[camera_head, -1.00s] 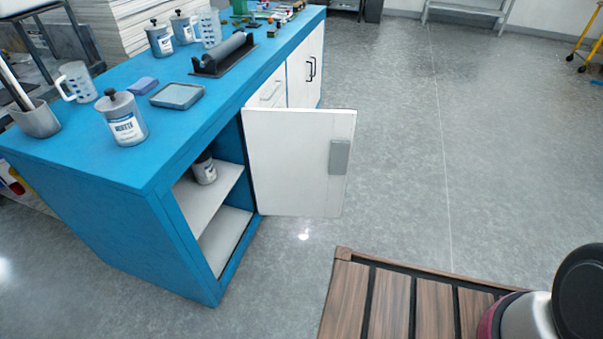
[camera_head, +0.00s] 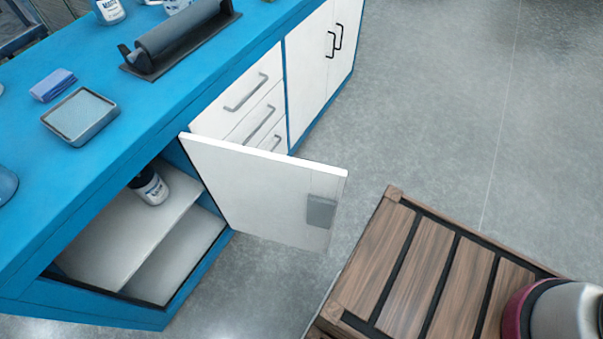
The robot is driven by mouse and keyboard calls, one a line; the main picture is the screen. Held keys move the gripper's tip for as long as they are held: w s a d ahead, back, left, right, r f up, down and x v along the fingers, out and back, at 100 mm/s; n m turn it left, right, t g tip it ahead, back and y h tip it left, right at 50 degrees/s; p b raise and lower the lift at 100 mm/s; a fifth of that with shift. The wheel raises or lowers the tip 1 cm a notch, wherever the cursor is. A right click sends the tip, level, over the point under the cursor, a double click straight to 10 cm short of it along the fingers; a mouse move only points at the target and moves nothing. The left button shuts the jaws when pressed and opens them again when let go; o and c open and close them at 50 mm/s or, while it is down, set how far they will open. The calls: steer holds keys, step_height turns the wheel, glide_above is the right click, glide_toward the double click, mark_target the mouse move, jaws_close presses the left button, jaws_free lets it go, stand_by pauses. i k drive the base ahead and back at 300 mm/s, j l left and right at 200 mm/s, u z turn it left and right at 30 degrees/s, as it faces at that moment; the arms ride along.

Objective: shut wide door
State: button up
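The wide white door (camera_head: 255,190) of the blue cabinet (camera_head: 150,150) stands open, swung outward from its hinge side next to the drawers. A grey handle plate (camera_head: 320,211) sits near its free edge. The open compartment shows a white shelf (camera_head: 130,235) with a dark-capped labelled bottle (camera_head: 150,187) on it. My gripper is not in the picture. A rounded silver and dark-red part of my own arm shows at the bottom right, apart from the door.
My slatted wooden deck (camera_head: 430,270) fills the lower right, close to the door's free edge. Drawers (camera_head: 245,105) and a closed double door (camera_head: 325,55) lie beyond the door. A roller device (camera_head: 180,42), a tray (camera_head: 80,116) and a blue block (camera_head: 52,85) lie on the counter. Grey floor to the right is clear.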

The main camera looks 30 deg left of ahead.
mark_target(289, 201)
steer(key=i, duration=2.3)
steer(key=i+u, duration=0.35)
steer(key=i+l+u, duration=0.1)
steer(key=u, duration=0.25)
steer(key=i+l+u, duration=0.35)
steer(key=j+u, duration=0.1)
steer(key=u, duration=3.4)
steer(key=k+j+z, duration=0.15)
steer(key=j, duration=0.3)
steer(key=k+j+z, duration=0.15)
steer(key=k+j, duration=0.15)
steer(key=j, duration=0.1)
